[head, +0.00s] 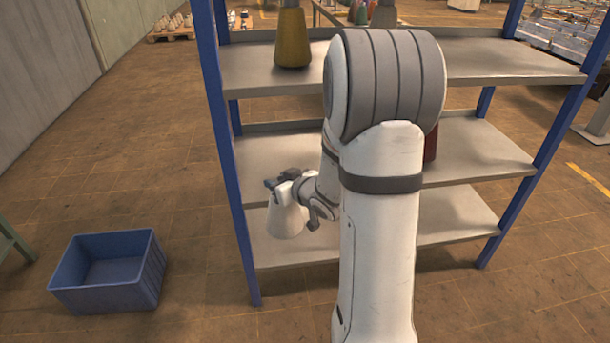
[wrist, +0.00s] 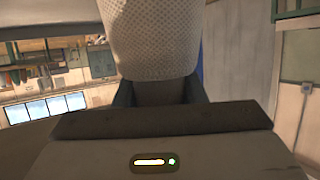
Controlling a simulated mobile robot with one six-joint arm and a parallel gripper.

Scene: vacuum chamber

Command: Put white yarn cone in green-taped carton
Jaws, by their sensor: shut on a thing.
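A white yarn cone (head: 287,219) is held by my gripper (head: 283,183) in front of the blue-framed shelf, left of my arm in the head view. It hangs below the gripper, wide end down. In the wrist view the white yarn cone (wrist: 150,38) fills the top middle, between the two dark fingers of my gripper (wrist: 158,92), which are shut on it. No green-taped carton shows in either view.
A metal shelf (head: 270,75) with blue posts stands ahead, with a yellow cone (head: 293,38) on its top board. A dark red object (head: 430,145) on the middle board is mostly hidden by my arm. An empty blue crate (head: 110,295) sits on the floor at left. Floor between crate and shelf is clear.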

